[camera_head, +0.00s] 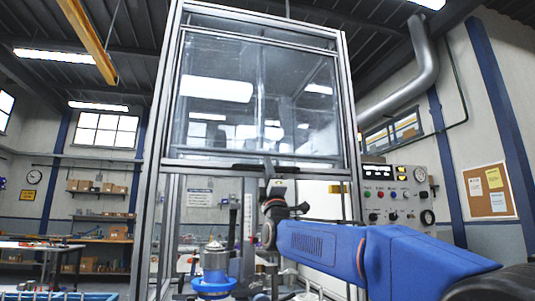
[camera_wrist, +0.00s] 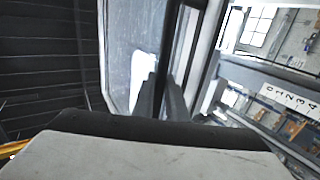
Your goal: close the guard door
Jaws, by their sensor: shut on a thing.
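The guard door (camera_head: 255,100) is a clear panel in a metal frame at the upper part of a tall enclosure. Its lower edge is raised, and the space below it is open. A dark handle bar (camera_head: 295,168) runs along that lower edge. My gripper (camera_head: 269,170) is shut on the handle bar near its middle. In the wrist view the fingers (camera_wrist: 163,100) close around the dark bar (camera_wrist: 172,45), with the clear panel (camera_wrist: 130,50) beside it. The exact finger contact is partly hidden.
Inside the enclosure, a blue fixture with a metal housing (camera_head: 213,262) stands below the door. The enclosure's upright posts (camera_head: 152,190) flank the opening. A control panel (camera_head: 397,195) with knobs is at the right. A workbench (camera_head: 35,246) stands at the far left.

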